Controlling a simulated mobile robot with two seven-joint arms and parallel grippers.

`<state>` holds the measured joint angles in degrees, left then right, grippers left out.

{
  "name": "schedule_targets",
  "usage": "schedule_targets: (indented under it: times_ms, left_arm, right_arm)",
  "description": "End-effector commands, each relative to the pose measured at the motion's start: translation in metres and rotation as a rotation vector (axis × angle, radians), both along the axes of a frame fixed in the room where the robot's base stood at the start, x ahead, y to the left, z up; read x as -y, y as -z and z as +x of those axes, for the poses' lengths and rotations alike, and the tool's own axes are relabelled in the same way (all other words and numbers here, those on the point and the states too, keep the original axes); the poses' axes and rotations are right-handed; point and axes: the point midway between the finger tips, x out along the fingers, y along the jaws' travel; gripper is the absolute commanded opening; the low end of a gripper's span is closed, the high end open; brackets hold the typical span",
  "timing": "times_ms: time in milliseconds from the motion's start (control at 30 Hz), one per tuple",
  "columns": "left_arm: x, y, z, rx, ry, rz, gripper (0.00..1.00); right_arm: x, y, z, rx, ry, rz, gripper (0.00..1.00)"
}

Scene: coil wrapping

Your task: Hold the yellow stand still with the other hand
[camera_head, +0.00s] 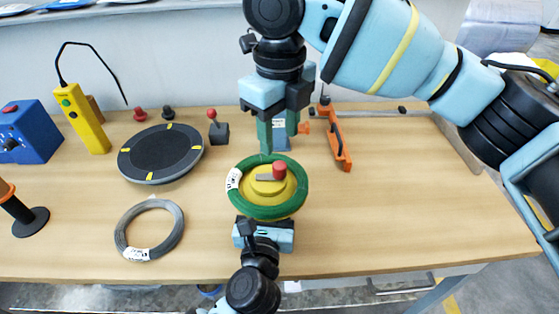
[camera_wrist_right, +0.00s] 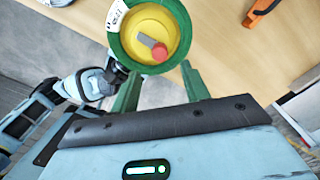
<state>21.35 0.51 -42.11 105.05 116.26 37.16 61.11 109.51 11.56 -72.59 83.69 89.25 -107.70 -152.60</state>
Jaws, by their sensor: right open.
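The yellow stand (camera_head: 265,188) is a round yellow body with a grey bar and a red knob on top, at the middle of the table's front. A green coil (camera_head: 301,192) with a white label lies around it. Both also show in the right wrist view, the stand (camera_wrist_right: 140,22) and the coil (camera_wrist_right: 113,45). My right gripper (camera_head: 279,140) is open and empty, just behind and above the stand, its green fingers pointing down; they show at the coil's near edge in the right wrist view (camera_wrist_right: 162,92). My left gripper (camera_head: 264,228) is at the coil's front edge; its fingertips are hidden.
A grey wire coil (camera_head: 121,231) lies to the left on the table (camera_head: 400,230), with a dark round turntable (camera_head: 160,152) behind it. A small red-knobbed lever box (camera_head: 219,133) and an orange tool (camera_head: 340,148) stand behind. The table right of the stand is clear.

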Motion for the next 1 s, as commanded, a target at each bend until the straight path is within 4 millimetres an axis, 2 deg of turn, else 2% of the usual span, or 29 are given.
schedule_targets:
  times_ms: [33,200,400,600,833,867,1000]
  left_arm:
    - [0.0,0.0,0.0,0.0,0.0,0.0,0.0]
    - [0.0,0.0,0.0,0.0,0.0,0.0,0.0]
    - [0.0,0.0,0.0,0.0,0.0,0.0,0.0]
    - [0.0,0.0,0.0,0.0,0.0,0.0,0.0]
    - [0.0,0.0,0.0,0.0,0.0,0.0,0.0]
    - [0.0,0.0,0.0,0.0,0.0,0.0,0.0]
    - [0.0,0.0,0.0,0.0,0.0,0.0,0.0]
  right_arm:
    - [0.0,0.011,-0.001,-0.003,-0.001,-0.001,0.46]
    - [0.001,0.041,0.0,-0.001,0.0,-0.001,0.46]
    - [0.0,0.065,0.0,0.0,0.0,0.0,0.46]
    - [0.0,0.075,0.0,0.001,0.0,0.001,0.46]
    - [0.0,0.076,0.0,0.001,0.0,0.001,0.46]
    - [0.0,0.076,0.0,0.001,0.0,0.001,0.45]
    - [0.0,0.076,0.0,0.001,0.0,0.001,0.26]
